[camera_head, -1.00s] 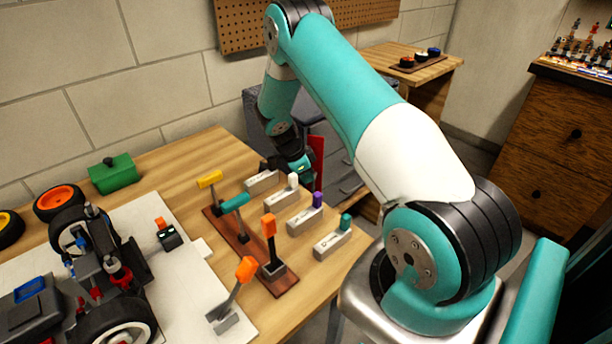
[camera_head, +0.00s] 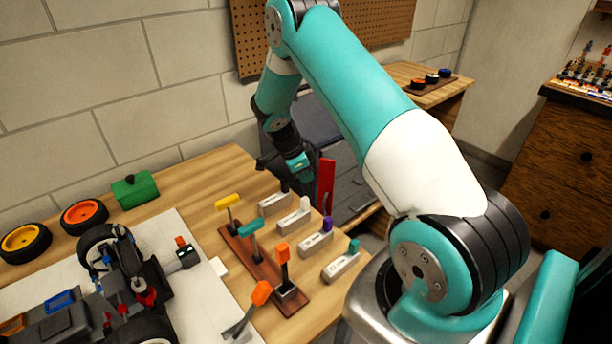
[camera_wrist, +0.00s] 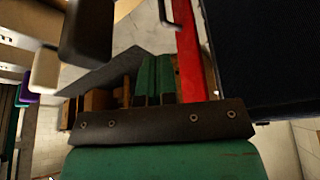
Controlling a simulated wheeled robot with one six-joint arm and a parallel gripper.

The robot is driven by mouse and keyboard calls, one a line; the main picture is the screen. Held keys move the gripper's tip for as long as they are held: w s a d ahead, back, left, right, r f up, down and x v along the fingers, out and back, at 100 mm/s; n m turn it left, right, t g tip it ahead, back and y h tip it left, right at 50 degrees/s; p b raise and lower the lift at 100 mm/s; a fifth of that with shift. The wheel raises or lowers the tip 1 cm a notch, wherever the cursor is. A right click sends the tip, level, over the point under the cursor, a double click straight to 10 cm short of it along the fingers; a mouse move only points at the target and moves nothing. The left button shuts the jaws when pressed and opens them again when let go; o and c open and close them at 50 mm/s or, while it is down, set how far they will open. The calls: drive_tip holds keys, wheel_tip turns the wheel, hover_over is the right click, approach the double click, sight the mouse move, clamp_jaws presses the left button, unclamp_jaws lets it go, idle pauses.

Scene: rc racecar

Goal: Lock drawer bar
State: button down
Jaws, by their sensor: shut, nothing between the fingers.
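The red bar (camera_head: 326,186) stands upright beside the dark grey cabinet (camera_head: 312,118), just past the workbench's right edge. In the wrist view the red bar (camera_wrist: 188,60) runs up the picture, close to the right of my fingers. My gripper (camera_head: 301,182) hangs down just left of the bar in the head view, and its tips are hard to make out there. In the wrist view my gripper (camera_wrist: 154,80) is shut and empty. I cannot tell whether it touches the bar. The bar's lower end is hidden in the wrist view.
Grey holders with black, white, purple and teal knobs (camera_head: 316,240) line the bench's right side, close to my gripper. A wooden rack with coloured handles (camera_head: 262,268) and a racecar (camera_head: 110,275) lie further left. The cabinet's dark body fills the wrist view's right (camera_wrist: 265,60).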

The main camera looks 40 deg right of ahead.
drive_tip(key=s+a+r+n+t+y, duration=0.2)
drive_tip(key=s+a+r+n+t, duration=0.35)
drive_tip(key=a+r+n, duration=0.95)
drive_tip(key=s+a+r+n+g+y, duration=0.1)
drive_tip(key=s+a+r+n+y, duration=0.1)
drive_tip(key=s+a+r+n, duration=0.2)
drive_tip(key=s+a+r+n+g+y, duration=0.1)
drive_tip(key=s+a+r+n+y, duration=0.1)
drive_tip(key=s+a+r+n, duration=0.2)
drive_tip(key=s+a+r+n+g+y, duration=0.1)
drive_tip(key=s+a+r+n, duration=0.3)
drive_tip(key=s+a+n, duration=0.4)
drive_tip(key=s+a+y, duration=0.1)
drive_tip(key=s+a, duration=0.2)
drive_tip(key=s, duration=0.1)
drive_tip(key=shift+s+a+r, duration=0.2)
drive_tip(key=shift+a+r, duration=0.05)
